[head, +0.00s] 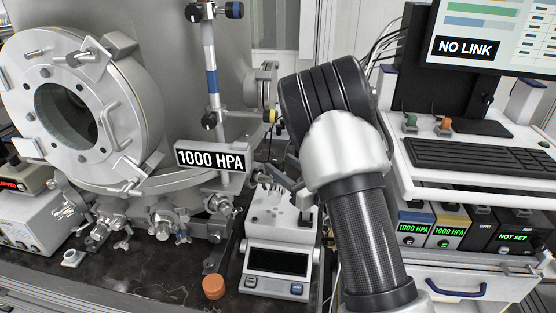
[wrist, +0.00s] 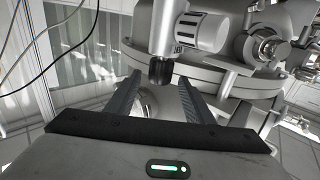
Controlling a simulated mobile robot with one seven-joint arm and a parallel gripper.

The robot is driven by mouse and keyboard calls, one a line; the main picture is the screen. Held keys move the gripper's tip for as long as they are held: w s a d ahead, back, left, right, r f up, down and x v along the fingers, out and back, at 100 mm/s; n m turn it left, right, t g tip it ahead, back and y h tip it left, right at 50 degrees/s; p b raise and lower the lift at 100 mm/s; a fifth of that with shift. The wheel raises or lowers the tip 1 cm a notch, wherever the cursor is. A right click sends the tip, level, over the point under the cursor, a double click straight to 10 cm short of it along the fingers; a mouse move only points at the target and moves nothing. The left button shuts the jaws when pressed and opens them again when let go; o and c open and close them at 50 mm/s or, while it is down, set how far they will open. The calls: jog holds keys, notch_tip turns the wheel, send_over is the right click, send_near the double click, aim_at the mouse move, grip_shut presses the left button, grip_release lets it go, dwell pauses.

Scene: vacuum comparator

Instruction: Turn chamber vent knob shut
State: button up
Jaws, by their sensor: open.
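In the wrist view, my gripper (wrist: 158,80) is open, with one finger on each side. A black knob (wrist: 160,71) at the lower end of a pale upright valve body (wrist: 165,28) shows between the fingertips. I see gaps beside it and no clear contact; its depth is hard to judge. I cannot read a vent label or its turn position. In the head view, my arm covers the gripper. Black knobs (head: 208,121) sit on the upright pipe, and a yellow-and-black knob (head: 270,116) sits just left of my wrist. I cannot tell which of these is the vent knob.
The steel chamber (head: 150,100) with its round port stands at left, with a "1000 HPA" sign (head: 211,157) in front. A balance (head: 275,270) and an orange-brown disc (head: 213,287) stand on the dark bench. A keyboard (head: 480,155) and monitor are at right.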

jog(key=shift+x, duration=1.35)
jog(key=c, duration=1)
jog(key=shift+c, duration=0.2)
